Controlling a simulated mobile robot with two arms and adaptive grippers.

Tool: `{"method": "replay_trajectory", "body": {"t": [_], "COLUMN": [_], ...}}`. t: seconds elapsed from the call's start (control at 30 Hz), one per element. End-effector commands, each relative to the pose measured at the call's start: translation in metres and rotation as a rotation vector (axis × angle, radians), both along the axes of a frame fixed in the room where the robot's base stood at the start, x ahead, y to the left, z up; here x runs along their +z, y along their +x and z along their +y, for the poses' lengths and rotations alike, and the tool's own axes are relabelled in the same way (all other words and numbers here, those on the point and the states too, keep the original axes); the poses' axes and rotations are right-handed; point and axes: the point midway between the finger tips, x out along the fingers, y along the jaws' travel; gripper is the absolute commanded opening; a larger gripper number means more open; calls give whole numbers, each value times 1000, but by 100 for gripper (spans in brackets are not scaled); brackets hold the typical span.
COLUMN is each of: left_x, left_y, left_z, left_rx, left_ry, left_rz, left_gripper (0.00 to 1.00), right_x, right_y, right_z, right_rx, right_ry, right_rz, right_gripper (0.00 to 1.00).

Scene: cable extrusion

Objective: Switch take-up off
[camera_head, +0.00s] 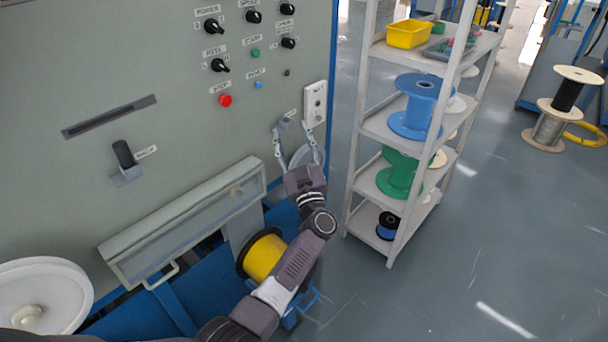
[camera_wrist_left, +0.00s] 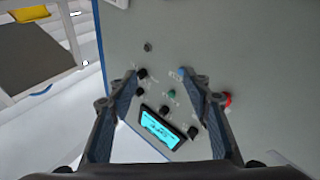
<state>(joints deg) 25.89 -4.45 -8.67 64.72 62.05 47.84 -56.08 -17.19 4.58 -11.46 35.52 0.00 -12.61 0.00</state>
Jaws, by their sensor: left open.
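The grey control panel (camera_head: 160,60) of the machine carries several black rotary knobs. One knob (camera_head: 212,25) is at upper left, another (camera_head: 219,65) is below it, and others (camera_head: 253,16) (camera_head: 288,42) are to the right. Their labels are too small to tell surely which is the take-up switch. My left gripper (camera_head: 294,127) is open and empty near the panel's right edge, below the knobs and apart from them. In the left wrist view its fingers (camera_wrist_left: 161,78) spread before the panel, with black knobs (camera_wrist_left: 142,73) and a lit cyan display (camera_wrist_left: 160,129) between or near them. My right gripper is out of view.
A red button (camera_head: 225,100), green button (camera_head: 255,53) and blue button (camera_head: 258,85) sit among the knobs. A lever (camera_head: 124,155) is at left. A shelf rack (camera_head: 371,125) with spools stands right of the panel. Open floor (camera_head: 490,230) lies farther right.

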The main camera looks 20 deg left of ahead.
Motion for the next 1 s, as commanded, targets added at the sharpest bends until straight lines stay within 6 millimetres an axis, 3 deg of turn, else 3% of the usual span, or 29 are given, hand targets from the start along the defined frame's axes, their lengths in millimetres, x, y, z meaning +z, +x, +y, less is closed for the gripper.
{"method": "replay_trajectory", "body": {"t": [0.5,0.7,1.0], "left_x": [-92,-108,-111], "left_y": [-3,-4,-4], "left_z": [-28,-33,-34], "left_rx": [-145,-172,-177], "left_ry": [64,72,74], "left_rz": [135,160,165], "left_gripper": [45,45,45], "right_x": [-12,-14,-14], "right_y": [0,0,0], "right_z": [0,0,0], "right_rx": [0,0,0], "right_ry": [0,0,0], "right_rz": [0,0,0], "right_gripper": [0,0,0]}}
